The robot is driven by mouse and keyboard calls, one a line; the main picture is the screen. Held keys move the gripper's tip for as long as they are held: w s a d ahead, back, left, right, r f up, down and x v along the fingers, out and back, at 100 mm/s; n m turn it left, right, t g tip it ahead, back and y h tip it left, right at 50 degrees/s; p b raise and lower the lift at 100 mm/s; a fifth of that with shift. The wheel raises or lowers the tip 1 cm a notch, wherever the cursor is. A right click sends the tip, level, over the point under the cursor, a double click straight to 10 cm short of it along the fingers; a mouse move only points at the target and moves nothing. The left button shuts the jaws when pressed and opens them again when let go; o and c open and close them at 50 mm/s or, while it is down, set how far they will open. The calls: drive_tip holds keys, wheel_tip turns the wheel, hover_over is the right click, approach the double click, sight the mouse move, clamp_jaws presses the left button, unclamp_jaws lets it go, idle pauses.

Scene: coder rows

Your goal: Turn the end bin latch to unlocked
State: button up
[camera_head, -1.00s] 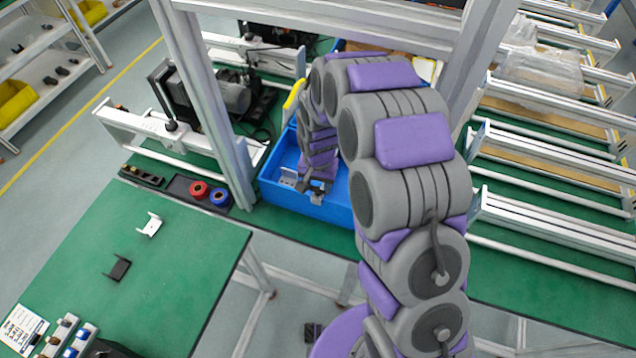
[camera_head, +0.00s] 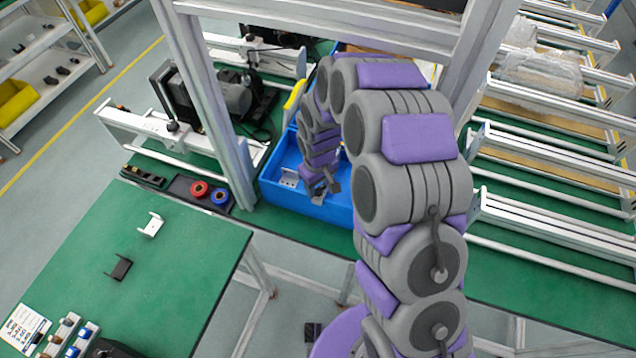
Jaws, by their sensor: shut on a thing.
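The blue bin (camera_head: 325,213) stands on the green bench beyond the frame post. My arm arches over it and reaches down inside its near wall. My gripper (camera_head: 326,190) is at the near wall, shut on a small part there that I take to be the latch; the fingers largely hide it. A small grey metal piece (camera_head: 318,199) shows just below the fingers. Another grey metal bracket (camera_head: 289,178) is at the left in the bin. The latch's exact angle is too small to tell.
A grey frame post (camera_head: 215,110) stands left of the bin and a crossbar passes above it. Red (camera_head: 199,190) and blue (camera_head: 220,197) spools sit in a dark tray. Roller rails lie to the right. The green table (camera_head: 150,290) at front left is mostly clear.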

sight(318, 188)
drive_tip(key=n+p, duration=0.1)
drive_tip(key=n, duration=0.5)
drive_tip(key=shift+s, duration=0.1)
drive_tip(key=shift+n, duration=0.4)
drive_tip(key=o, duration=1.1)
drive_tip(key=shift+c, duration=0.2)
wheel_tip(318, 188, up, 17)
drive_tip(key=shift+r, duration=0.15)
drive_tip(key=shift+a, duration=0.1)
